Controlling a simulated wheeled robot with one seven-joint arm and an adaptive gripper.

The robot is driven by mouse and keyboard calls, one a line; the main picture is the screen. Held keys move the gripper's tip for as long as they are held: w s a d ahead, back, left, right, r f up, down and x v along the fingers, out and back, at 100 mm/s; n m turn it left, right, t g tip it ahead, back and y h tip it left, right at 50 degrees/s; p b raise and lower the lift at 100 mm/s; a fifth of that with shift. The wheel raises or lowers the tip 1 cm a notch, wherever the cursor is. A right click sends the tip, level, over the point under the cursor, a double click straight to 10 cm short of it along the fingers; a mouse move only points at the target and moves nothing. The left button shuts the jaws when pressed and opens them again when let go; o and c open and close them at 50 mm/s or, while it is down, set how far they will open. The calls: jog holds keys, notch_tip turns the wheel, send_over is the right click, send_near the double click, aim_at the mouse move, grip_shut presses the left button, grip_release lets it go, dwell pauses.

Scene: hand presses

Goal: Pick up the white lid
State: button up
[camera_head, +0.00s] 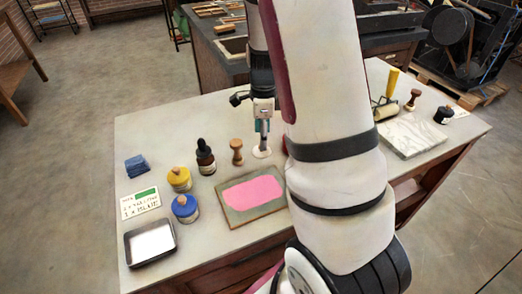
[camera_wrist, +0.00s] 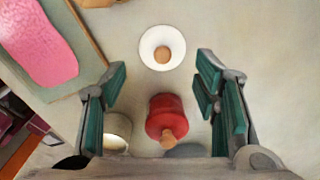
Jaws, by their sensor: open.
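The white lid (camera_wrist: 147,41) is a round disc with a wooden knob, lying flat on the table in the wrist view, top centre. In the head view the white lid (camera_head: 261,153) shows just below my gripper (camera_head: 263,128). In the wrist view my gripper (camera_wrist: 158,80) is open and empty, its green pads wide apart. The lid appears slightly beyond the fingertips and between their lines. The exact height of the fingers above the table cannot be told.
A red jar with a wooden knob (camera_wrist: 163,106) sits between the fingers in the wrist view, beside a cream jar (camera_wrist: 117,126). The pink slab (camera_head: 254,192), a wooden stamp (camera_head: 237,152) and a dropper bottle (camera_head: 204,156) are near. My arm hides part of the table.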

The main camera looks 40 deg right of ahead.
jog(key=f, duration=0.4)
jog(key=shift+w+f, duration=0.2)
jog(key=shift+f, duration=0.15)
jog(key=c, duration=1.1)
jog(key=shift+a, duration=0.1)
